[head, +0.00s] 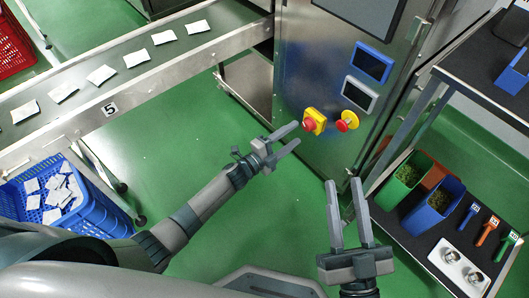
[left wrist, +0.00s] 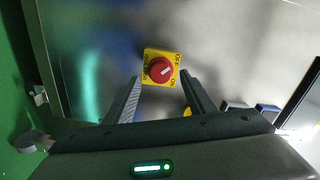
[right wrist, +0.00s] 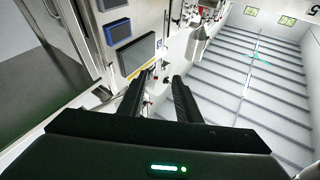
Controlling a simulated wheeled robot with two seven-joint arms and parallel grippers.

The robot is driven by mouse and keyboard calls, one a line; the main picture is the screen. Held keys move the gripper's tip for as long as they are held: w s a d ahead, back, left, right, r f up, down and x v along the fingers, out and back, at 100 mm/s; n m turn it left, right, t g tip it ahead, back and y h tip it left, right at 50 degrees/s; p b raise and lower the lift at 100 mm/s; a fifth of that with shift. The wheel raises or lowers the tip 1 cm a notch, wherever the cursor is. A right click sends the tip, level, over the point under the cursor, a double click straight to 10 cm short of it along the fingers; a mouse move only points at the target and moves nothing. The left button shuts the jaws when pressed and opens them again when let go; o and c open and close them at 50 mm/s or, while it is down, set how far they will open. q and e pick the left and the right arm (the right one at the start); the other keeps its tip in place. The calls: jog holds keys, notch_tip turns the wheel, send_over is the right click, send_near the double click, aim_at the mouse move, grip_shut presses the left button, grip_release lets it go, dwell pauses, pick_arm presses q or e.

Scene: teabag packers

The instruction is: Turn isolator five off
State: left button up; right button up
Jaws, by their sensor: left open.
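The isolator is a red rotary knob (head: 309,125) on a yellow plate on the front of the steel cabinet. In the left wrist view the knob (left wrist: 160,69) carries a short white mark slanting toward the upper right. The plate (left wrist: 149,54) reads ISOLATOR, with OFF and ON along its right side. My left gripper (head: 297,134) is open and empty, close to the knob. In the left wrist view its fingertips point to either side of the knob; contact cannot be told. My right gripper (head: 343,181) is open and empty, low in front of the cabinet, away from the isolator.
A red push button on yellow (head: 347,121) sits right of the isolator, below two small screens. A conveyor (head: 75,112) labelled 5 carries white teabags at left. A blue crate (head: 95,215) stands below it. A dark cart (head: 465,235) holds bins and tools at right.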

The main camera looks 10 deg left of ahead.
pick_arm(q)
jog(key=p+v, duration=0.1)
jog(key=v, duration=1.1)
pick_arm(e)
notch_tip(320, 180, down, 6)
jog(key=w+g+h, duration=0.1)
jog(key=w+g, duration=0.1)
jog(key=g, duration=0.1)
jog(key=shift+d+g, duration=0.25)
jog(key=shift+g, duration=0.05)
pick_arm(q)
jog(key=shift+s, duration=0.1)
pick_arm(e)
jog(key=shift+r, duration=0.1)
